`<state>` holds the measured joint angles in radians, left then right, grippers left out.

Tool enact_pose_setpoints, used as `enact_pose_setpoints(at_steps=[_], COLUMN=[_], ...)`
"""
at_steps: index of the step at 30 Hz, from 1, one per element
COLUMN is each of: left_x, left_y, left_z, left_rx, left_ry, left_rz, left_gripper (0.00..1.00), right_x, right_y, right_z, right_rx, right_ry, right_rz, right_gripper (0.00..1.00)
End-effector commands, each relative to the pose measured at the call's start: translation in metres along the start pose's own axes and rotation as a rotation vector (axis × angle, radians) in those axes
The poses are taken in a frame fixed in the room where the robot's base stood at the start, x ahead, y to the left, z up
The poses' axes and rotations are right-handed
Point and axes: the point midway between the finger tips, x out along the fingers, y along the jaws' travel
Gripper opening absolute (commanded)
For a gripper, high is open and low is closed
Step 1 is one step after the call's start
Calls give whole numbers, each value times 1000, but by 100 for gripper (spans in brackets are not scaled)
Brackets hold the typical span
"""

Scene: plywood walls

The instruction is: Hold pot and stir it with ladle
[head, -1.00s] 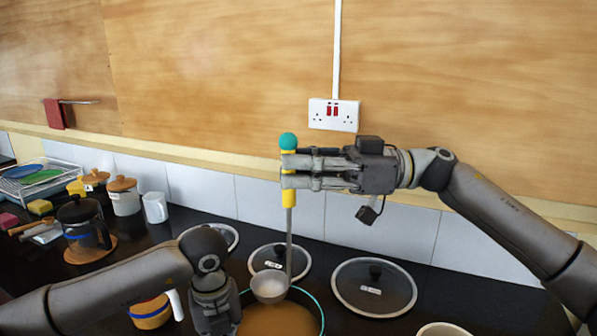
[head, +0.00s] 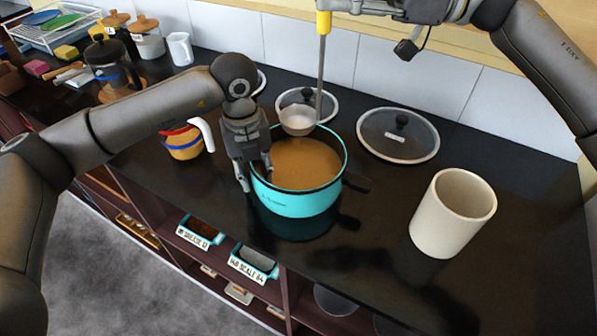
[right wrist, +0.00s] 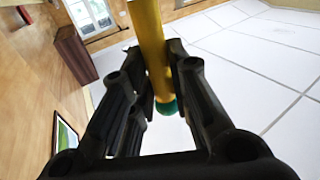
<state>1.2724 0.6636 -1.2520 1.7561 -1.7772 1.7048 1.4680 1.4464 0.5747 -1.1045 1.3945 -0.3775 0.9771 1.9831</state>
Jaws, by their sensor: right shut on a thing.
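The turquoise pot (head: 296,205), full of brown liquid, stands on the black counter. A dark handle (head: 355,183) juts from its right side. My left gripper (head: 256,176) is at the pot's left rim, pointing down with fingers apart. Whether it clamps the rim or a hidden handle there cannot be told. My right gripper, at the top edge of the head view, is shut on the ladle's yellow handle (head: 323,23). The handle and its teal end knob (right wrist: 167,107) show between its fingers in the right wrist view. The ladle hangs upright, its bowl (head: 298,121) near the pot's far rim.
Glass lids (head: 398,134) lie behind the pot. A cream crock (head: 453,212) stands to the right. A French press (head: 112,62) and jars stand further left. The front right counter is clear.

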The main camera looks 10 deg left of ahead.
Motion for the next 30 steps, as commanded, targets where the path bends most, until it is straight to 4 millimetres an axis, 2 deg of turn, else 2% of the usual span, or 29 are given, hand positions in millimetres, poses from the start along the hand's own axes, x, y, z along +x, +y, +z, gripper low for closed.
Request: enact_pose_setpoints(at_steps=[7,11,24,30], left_x=[0,-10,-97,-117], left_y=[0,0,-1,0], left_z=[0,0,1,1], left_rx=[0,0,1,1], left_ry=[1,0,-1,0], left_rz=[2,0,-1,0], left_gripper=[30,30,30,30], right_x=[0,0,0,0], right_y=[0,0,0,0], right_z=[0,0,0,0], right_rx=[0,0,0,0], right_ry=[1,1,1,1], right_rz=[0,0,0,0], right_gripper=[0,0,0,0])
